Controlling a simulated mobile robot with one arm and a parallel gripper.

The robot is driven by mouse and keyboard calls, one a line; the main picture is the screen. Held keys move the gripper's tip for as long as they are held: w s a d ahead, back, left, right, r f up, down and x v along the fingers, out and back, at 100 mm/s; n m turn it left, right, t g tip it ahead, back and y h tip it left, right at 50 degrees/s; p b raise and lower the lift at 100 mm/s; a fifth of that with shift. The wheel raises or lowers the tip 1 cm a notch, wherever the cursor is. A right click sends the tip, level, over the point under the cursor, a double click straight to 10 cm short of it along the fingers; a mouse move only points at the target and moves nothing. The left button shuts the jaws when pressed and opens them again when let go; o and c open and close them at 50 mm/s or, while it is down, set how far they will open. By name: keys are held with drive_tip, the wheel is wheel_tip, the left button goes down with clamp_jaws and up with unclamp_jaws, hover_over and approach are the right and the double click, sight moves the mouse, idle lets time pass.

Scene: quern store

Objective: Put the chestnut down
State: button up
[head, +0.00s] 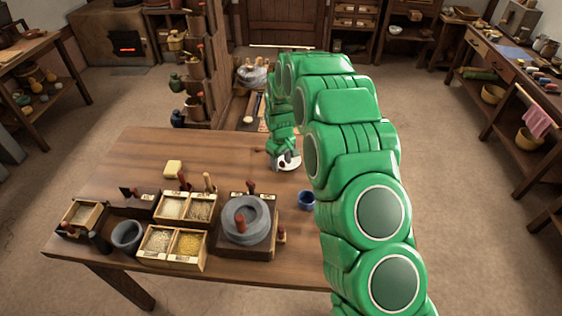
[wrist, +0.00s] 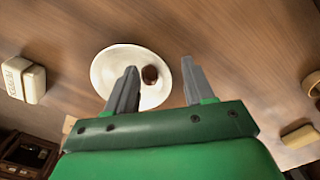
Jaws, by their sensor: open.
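The chestnut (wrist: 150,75) is a small dark brown thing lying on a white round plate (wrist: 104,69) in the wrist view. My gripper (wrist: 160,68) is open, with its two grey fingers spread apart. The chestnut shows between the fingers, nearer the left one, and no finger is seen closed on it. In the head view my gripper (head: 287,158) is over the plate (head: 293,165) near the table's far right part. The arm and fingers partly hide the plate there.
A pale yellow block (head: 173,168) lies left of the plate. The table between block and plate is mostly clear.

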wheel_tip(320, 180, up, 13)
drive_tip(key=shift+f, duration=0.2)
idle(0.3)
drive_tip(key=shift+s+r, duration=0.1)
drive_tip(key=s+d+r+m, duration=0.1)
drive_tip(key=s+d+r, duration=0.4)
drive_tip(key=s, duration=0.2)
drive_tip(key=s+d+r+m+g, duration=0.1)
drive_tip(key=s+d+r+m, duration=0.1)
drive_tip(key=s+d+r, duration=0.45)
drive_tip(key=s+d+r+m, duration=0.1)
drive_tip(key=s+d+r, duration=0.25)
drive_tip(key=s, duration=0.55)
drive_tip(key=s+d+r+m, duration=0.1)
drive_tip(key=s+d+m, duration=0.1)
drive_tip(key=s, duration=1.1)
drive_tip(key=s+d+m+g, duration=0.1)
drive_tip(key=s+d+m, duration=0.2)
drive_tip(key=s, duration=1)
drive_tip(key=shift+d+r, duration=0.35)
drive_tip(key=shift+d, duration=0.5)
